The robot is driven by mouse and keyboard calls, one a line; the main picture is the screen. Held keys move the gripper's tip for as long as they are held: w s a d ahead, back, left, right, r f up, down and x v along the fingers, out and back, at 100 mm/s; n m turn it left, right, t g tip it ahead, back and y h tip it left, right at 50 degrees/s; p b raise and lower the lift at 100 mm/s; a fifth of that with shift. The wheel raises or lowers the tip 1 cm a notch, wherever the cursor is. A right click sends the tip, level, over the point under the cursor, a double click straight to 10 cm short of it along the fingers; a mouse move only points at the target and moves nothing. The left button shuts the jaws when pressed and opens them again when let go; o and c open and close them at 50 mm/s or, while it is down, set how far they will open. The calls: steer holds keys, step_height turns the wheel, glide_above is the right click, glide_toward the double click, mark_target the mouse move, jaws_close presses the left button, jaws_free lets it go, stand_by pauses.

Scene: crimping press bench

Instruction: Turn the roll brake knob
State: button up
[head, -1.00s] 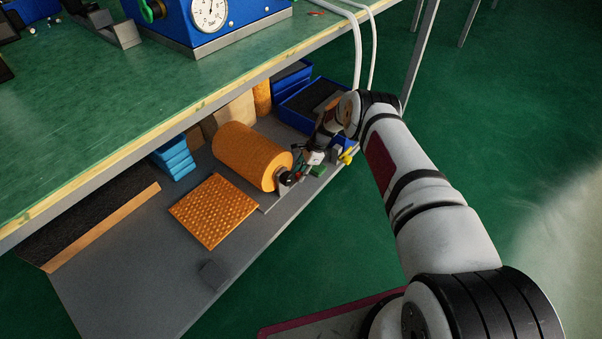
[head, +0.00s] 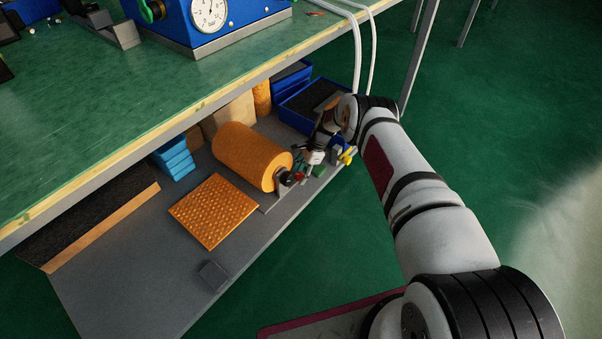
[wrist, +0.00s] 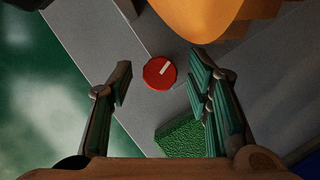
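The red round knob (wrist: 160,72) with a white pointer mark shows in the middle of the wrist view. The mark points up and to the right in that picture. My gripper (wrist: 160,84) is open, with one green-padded finger on each side of the knob and a gap on both sides. In the head view my gripper (head: 302,165) is at the right end of the orange roll (head: 250,156), low over the shelf. The knob is small and mostly hidden there. The roll's end also shows at the top of the wrist view (wrist: 200,18).
A green block (wrist: 180,134) lies close to my right finger in the wrist view. Blue bins (head: 306,108) and a yellow part (head: 346,155) are near my wrist. The green bench top (head: 130,100) overhangs the grey shelf (head: 130,255). An orange textured mat (head: 214,210) lies left of the roll.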

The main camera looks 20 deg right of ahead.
steer(key=v, duration=1.2)
steer(key=shift+s, duration=0.1)
